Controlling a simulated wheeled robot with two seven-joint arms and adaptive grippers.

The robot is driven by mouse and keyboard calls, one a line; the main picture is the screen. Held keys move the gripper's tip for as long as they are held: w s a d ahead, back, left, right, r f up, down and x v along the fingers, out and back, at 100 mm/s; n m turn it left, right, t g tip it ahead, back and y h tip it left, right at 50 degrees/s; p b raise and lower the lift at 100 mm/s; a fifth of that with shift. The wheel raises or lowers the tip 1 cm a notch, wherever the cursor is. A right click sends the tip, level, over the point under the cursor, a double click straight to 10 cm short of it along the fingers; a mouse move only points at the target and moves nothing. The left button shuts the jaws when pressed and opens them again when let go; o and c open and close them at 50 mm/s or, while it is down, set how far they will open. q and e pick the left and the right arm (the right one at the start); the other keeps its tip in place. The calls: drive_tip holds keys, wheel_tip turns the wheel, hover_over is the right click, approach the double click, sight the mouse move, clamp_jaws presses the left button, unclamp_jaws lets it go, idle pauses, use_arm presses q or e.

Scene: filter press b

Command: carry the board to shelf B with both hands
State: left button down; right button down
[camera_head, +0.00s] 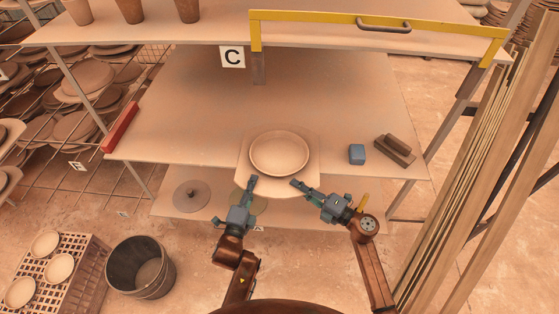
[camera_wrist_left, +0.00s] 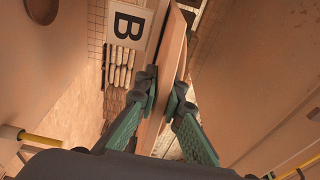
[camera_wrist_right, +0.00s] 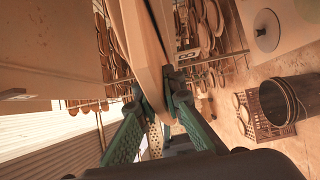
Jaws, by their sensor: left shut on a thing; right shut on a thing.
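The board (camera_head: 285,188) is pale, with a round shallow dish (camera_head: 279,154) on it. In the head view it overlaps the front edge of the middle shelf (camera_head: 180,120); I cannot tell whether it rests there. My left gripper (camera_head: 251,182) is shut on the board's near left edge, and my right gripper (camera_head: 297,184) on its near right edge. The board's edge shows between the fingers in the left wrist view (camera_wrist_left: 172,60) and the right wrist view (camera_wrist_right: 146,45). A "B" label (camera_wrist_left: 129,27) shows close by in the left wrist view.
A blue block (camera_head: 356,154) and a brown brush-like tool (camera_head: 395,150) lie right of the board. A red bar (camera_head: 121,127) is at the shelf's left end. The top shelf has a "C" label (camera_head: 232,57) and yellow rail (camera_head: 380,20). A bucket (camera_head: 140,267) stands below left.

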use_arm(q)
drive_tip(key=c, duration=2.5)
unclamp_jaws()
drive_tip(key=shift+f, duration=0.15)
use_arm(e)
drive_tip(key=c, duration=2.5)
unclamp_jaws()
drive_tip(key=shift+f, duration=0.25)
use_arm(q)
drive_tip(key=o, duration=0.5)
drive_tip(key=shift+c, duration=0.2)
use_arm(e)
drive_tip(key=o, duration=0.5)
drive_tip(key=shift+r, duration=0.1)
drive_tip(key=shift+c, duration=0.2)
use_arm(q)
drive_tip(key=shift+s, duration=0.1)
drive_tip(key=s+a, duration=0.2)
drive_tip(key=s, duration=0.9)
drive_tip(key=shift+s, duration=0.35)
use_arm(e)
drive_tip(key=v, duration=1.2)
use_arm(q)
drive_tip(key=shift+f, duration=0.1)
